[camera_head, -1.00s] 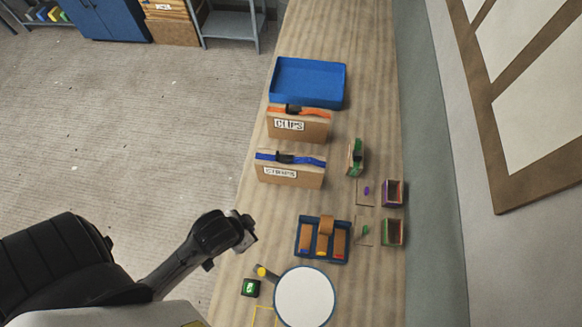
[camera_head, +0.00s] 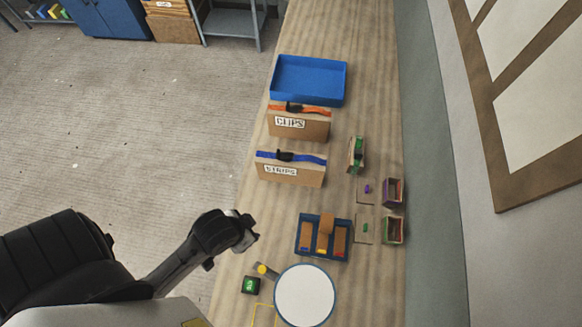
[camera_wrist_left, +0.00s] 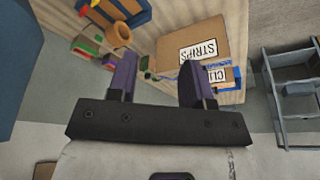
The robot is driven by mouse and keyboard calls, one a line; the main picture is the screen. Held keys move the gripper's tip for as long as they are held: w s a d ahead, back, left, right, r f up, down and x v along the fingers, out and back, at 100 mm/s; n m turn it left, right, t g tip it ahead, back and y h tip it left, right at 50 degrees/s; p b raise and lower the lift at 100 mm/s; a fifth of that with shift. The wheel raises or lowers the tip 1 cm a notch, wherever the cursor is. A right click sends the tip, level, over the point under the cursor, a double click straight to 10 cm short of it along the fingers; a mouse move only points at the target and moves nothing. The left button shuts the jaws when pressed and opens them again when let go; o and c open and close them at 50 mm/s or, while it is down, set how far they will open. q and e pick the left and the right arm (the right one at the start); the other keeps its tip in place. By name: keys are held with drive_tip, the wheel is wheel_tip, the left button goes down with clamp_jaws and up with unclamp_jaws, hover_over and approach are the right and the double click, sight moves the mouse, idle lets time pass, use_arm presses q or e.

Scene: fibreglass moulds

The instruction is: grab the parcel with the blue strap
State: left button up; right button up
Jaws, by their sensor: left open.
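The parcel with the blue strap (camera_head: 291,169) is a brown box labelled STRIPS, standing on the wooden bench. Its blue strap with a black buckle runs along the top. A similar parcel with an orange strap (camera_head: 299,122), labelled CLIPS, stands just behind it. My left gripper (camera_head: 254,227) is at the bench's left edge, nearer than the blue-strap parcel and apart from it. In the left wrist view, my left gripper (camera_wrist_left: 158,80) has its two fingers spread with nothing between them; the STRIPS parcel (camera_wrist_left: 190,45) lies beyond the fingertips. My right gripper is not in view.
A blue tray (camera_head: 309,82) stands behind the parcels. A blue box with brown pieces (camera_head: 298,238) and a round white disc (camera_head: 305,296) are nearer. Small open boxes (camera_head: 393,192) stand on the right. A wall bounds the bench's right side.

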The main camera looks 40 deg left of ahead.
use_arm(q)
drive_tip(key=o, duration=1)
drive_tip(key=shift+a, duration=0.2)
